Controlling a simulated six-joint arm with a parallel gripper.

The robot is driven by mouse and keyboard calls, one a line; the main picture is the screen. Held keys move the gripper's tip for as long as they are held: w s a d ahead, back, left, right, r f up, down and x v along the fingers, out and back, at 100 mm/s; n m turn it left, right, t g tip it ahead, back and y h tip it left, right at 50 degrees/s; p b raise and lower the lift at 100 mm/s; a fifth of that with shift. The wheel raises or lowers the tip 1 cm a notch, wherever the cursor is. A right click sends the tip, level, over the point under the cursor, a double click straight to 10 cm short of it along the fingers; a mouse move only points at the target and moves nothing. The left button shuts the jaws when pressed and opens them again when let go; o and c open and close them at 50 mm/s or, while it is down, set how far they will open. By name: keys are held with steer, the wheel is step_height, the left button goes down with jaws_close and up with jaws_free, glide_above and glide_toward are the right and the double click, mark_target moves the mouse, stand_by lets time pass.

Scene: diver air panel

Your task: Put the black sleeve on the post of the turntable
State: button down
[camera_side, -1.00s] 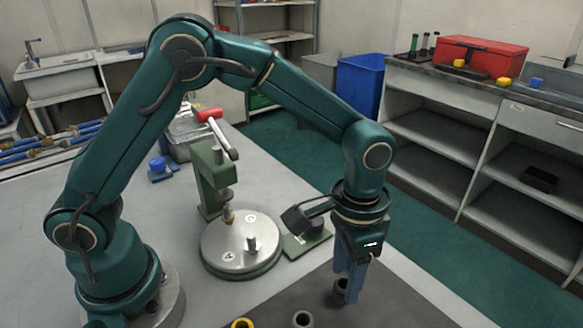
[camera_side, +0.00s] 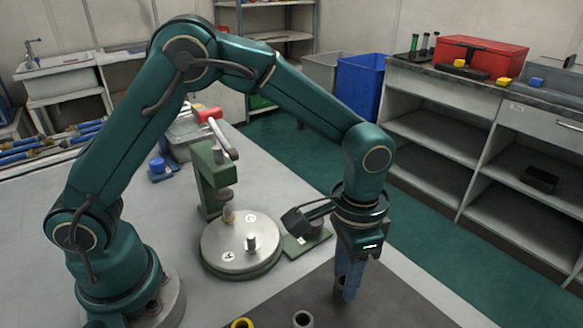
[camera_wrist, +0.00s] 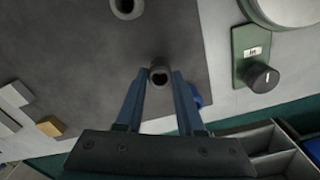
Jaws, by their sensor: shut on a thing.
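My gripper (camera_side: 346,292) points down over the dark mat and is shut on the black sleeve. In the wrist view the sleeve (camera_wrist: 160,74) shows as a dark ring between the two blue fingertips (camera_wrist: 160,76). In the side view the fingers mostly hide it. The turntable (camera_side: 222,250) is a round silver disc left of my gripper, with a short upright post (camera_side: 251,242) on its near right part. Part of the turntable (camera_wrist: 287,10) shows at the top right of the wrist view; its post is out of that view.
A green press (camera_side: 208,180) with a red-ended lever rises behind the turntable. A black knob (camera_wrist: 262,78) on a green plate lies between turntable and gripper.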

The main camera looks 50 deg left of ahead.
steer(key=shift+r, duration=1.55)
steer(key=shift+s, duration=0.15)
steer(key=shift+s+a, duration=0.2)
steer(key=shift+s, duration=0.05)
steer(key=s+a+r+n, duration=0.3)
steer(key=a+r, duration=0.1)
steer(key=a, duration=0.3)
steer(key=s+a+r+n, duration=0.3)
steer(key=s+a+r, duration=0.15)
steer(key=a, duration=0.25)
glide_above(251, 236)
steer(key=shift+f, duration=2.7)
steer(key=shift+f, duration=1.45)
